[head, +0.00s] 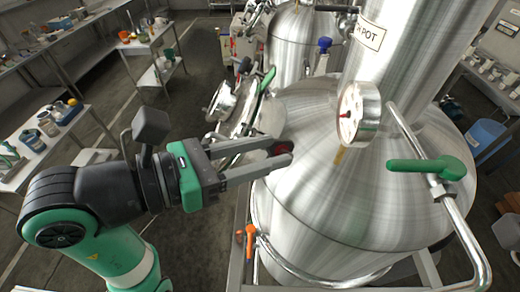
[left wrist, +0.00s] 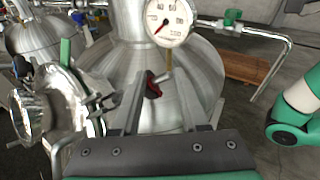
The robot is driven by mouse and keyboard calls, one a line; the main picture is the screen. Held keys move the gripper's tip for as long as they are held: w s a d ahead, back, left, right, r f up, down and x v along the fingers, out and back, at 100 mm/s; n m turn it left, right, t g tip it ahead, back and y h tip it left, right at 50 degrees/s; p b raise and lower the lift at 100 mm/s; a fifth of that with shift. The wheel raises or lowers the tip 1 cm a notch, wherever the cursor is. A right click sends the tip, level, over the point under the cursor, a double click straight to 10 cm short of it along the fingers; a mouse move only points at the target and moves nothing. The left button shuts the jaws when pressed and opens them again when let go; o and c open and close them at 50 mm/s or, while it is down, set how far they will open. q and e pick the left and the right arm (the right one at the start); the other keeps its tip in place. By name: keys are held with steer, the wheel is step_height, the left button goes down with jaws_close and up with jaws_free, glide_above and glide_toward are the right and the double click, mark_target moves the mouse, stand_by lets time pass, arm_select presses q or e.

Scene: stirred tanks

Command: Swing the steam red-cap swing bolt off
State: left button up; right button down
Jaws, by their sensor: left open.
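The red cap (head: 281,148) of the swing bolt shows at the side of the large steel tank (head: 330,215). In the left wrist view the red cap (left wrist: 153,88) sits in front of the dome, with a short metal rod beside it. My left gripper (head: 286,153) is open, with its two grey fingertips around the red cap. Whether either finger touches it I cannot tell. In the left wrist view the fingers (left wrist: 160,92) stand to both sides of the cap. The fingers partly hide the bolt's lower part. My right gripper is not in view.
A pressure gauge (head: 358,113) stands above the dome. A green-handled valve (head: 430,168) and pipe are at its right. An open-looking round steel hatch (left wrist: 45,105) with a green handle is close left of the fingers. An orange-handled valve (head: 250,240) is below.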

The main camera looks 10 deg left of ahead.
arm_select(q)
steer(key=b+v, duration=0.1)
steer(key=v, duration=1)
steer(key=shift+s+a, duration=0.25)
